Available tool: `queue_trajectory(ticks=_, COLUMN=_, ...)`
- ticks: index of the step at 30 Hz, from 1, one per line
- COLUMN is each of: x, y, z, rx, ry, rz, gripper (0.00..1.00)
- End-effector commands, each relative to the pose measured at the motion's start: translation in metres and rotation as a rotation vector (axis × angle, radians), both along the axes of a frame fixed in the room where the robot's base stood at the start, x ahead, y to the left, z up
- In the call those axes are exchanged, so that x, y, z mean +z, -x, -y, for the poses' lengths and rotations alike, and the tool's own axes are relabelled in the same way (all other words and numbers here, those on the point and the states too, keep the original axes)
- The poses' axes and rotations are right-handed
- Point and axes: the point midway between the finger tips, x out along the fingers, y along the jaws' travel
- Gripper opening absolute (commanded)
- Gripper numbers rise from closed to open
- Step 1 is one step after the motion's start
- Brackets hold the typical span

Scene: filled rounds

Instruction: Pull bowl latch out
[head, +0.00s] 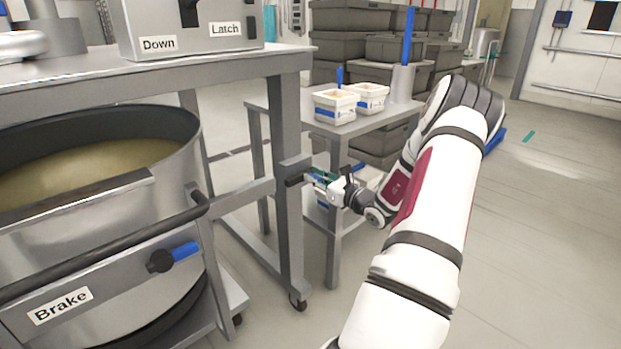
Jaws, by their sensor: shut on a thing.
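My gripper (311,176) is at the end of my white arm, beside the grey frame's front leg. It is shut on a small dark piece, which I take to be the bowl latch (294,181), that sticks out from the leg at crossbar height. The fingers partly hide it, and the grip is small in view. The large steel bowl (190,240) with yellowish contents stands at the left under the frame.
A control box (190,48) labelled Down and Latch sits on the grey frame top (75,77). A brake handle (185,251) is on the bowl's cart. A small table (300,112) behind my gripper holds two white tubs (336,107).

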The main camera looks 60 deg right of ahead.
Motion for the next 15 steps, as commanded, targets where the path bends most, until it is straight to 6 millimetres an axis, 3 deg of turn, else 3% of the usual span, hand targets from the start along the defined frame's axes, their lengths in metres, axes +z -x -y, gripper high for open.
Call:
queue_trajectory(ticks=5, x=0.0000, y=0.0014, z=0.0044, rx=-0.011, ry=0.001, rz=0.000, gripper=0.00)
queue_trajectory(ticks=6, x=0.0000, y=0.0016, z=0.0047, rx=-0.012, ry=0.001, rz=0.000, gripper=0.22)
queue_trajectory(ticks=9, x=0.0001, y=0.0019, z=0.0049, rx=-0.013, ry=0.002, rz=0.000, gripper=0.40)
queue_trajectory(ticks=15, x=0.0001, y=0.0012, z=0.0034, rx=-0.009, ry=0.002, rz=0.000, gripper=0.40)
